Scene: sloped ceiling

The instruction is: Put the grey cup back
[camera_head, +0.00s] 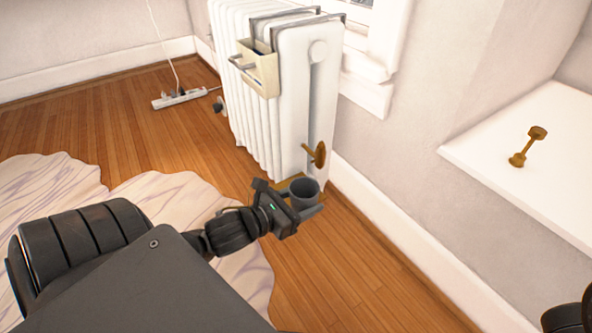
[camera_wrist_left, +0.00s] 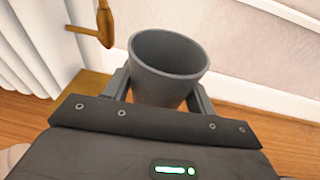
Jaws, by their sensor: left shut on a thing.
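The grey cup (camera_head: 304,192) is upright near the lower right end of the white radiator, in the head view. My left gripper (camera_head: 309,201) is shut on the cup, with a finger on either side of it. In the left wrist view the open top of the grey cup (camera_wrist_left: 168,55) faces the camera, and it looks empty. The left gripper's fingers (camera_wrist_left: 158,92) touch its sides there. The cup's underside is hidden. My right gripper is not clearly seen; only a dark part of my body shows at the lower right corner.
A white radiator (camera_head: 262,90) with a brass valve (camera_head: 317,154) stands right behind the cup. A cream box (camera_head: 256,70) hangs on it. A white ledge (camera_head: 545,165) at right holds a brass object (camera_head: 527,146). A power strip (camera_head: 180,97) and a pale rug (camera_head: 60,190) lie on the wooden floor.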

